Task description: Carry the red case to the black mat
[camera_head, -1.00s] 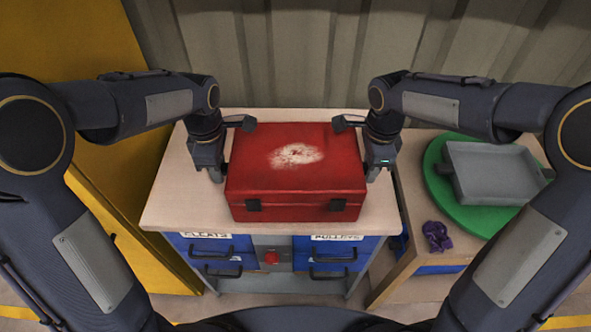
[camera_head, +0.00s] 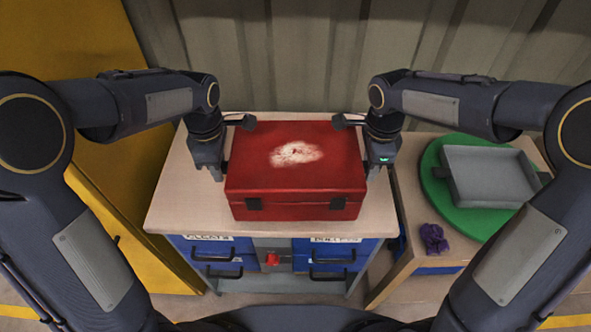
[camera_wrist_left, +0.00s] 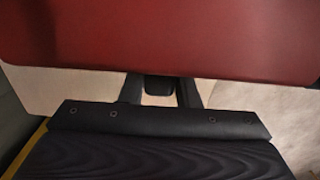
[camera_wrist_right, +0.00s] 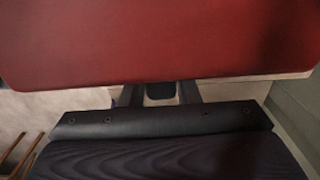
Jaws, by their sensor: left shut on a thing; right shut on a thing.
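The red case (camera_head: 300,180), with a worn pale patch on its lid and two dark latches in front, is level between my grippers, over the pale-topped bench. My left gripper (camera_head: 221,168) is shut at its left side and my right gripper (camera_head: 369,168) at its right side, apparently on side handles. The red case fills the top of the left wrist view (camera_wrist_left: 160,40) and the right wrist view (camera_wrist_right: 160,45). The gap under the case is hard to judge. No black mat is in view.
The pale bench (camera_head: 175,205) has blue drawers and a red button (camera_head: 272,259) in front. To the right, a lower table holds a green disc (camera_head: 432,190) with a grey tray (camera_head: 490,175) and a purple bundle (camera_head: 434,238). A yellow cabinet (camera_head: 100,170) stands left, a corrugated wall behind.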

